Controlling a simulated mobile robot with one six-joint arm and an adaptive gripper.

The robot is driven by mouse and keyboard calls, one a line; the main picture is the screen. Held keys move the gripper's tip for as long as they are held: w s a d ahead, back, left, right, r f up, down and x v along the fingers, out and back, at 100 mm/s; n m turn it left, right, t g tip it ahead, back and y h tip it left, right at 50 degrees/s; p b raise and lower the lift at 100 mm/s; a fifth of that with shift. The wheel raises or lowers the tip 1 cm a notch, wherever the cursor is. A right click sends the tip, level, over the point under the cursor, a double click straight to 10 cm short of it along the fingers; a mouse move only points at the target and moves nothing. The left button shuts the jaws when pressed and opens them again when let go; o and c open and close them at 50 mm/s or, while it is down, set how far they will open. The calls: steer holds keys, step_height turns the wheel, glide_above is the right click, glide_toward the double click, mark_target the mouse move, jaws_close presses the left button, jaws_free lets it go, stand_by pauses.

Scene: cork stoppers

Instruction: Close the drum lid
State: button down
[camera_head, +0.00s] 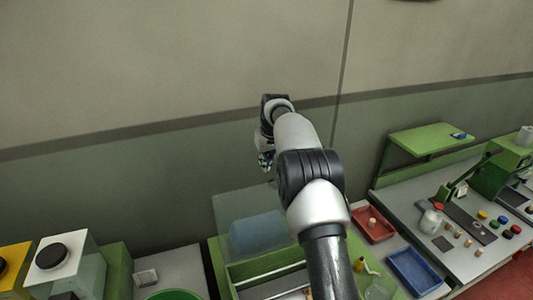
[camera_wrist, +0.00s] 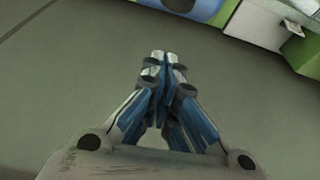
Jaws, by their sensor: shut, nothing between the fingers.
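A blue rounded body (camera_head: 258,236), apparently the drum, lies in the green-framed station at the bottom centre of the head view. A clear panel (camera_head: 232,205), apparently its lid, stands raised and tilted around and above it. My gripper (camera_head: 266,160) is in the air above the panel, near the wall, partly hidden by my arm. In the wrist view my gripper (camera_wrist: 165,58) is shut with its fingertips together and empty. A blue and green shape shows at the top of the wrist view (camera_wrist: 200,8); I cannot tell whether it is the drum.
A red tray (camera_head: 388,232) and a blue tray (camera_head: 412,272) lie to the right, before a bench with several stoppers and caps. A white box with a black knob (camera_head: 65,265) stands at lower left. The grey-green wall (camera_head: 140,185) is close behind.

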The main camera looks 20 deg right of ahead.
steer(key=shift+s+f, duration=0.55)
steer(key=shift+s, duration=0.25)
steer(key=shift+s+f, duration=0.5)
steer(key=shift+s, duration=0.3)
steer(key=shift+s, duration=0.1)
steer(key=shift+f, duration=0.1)
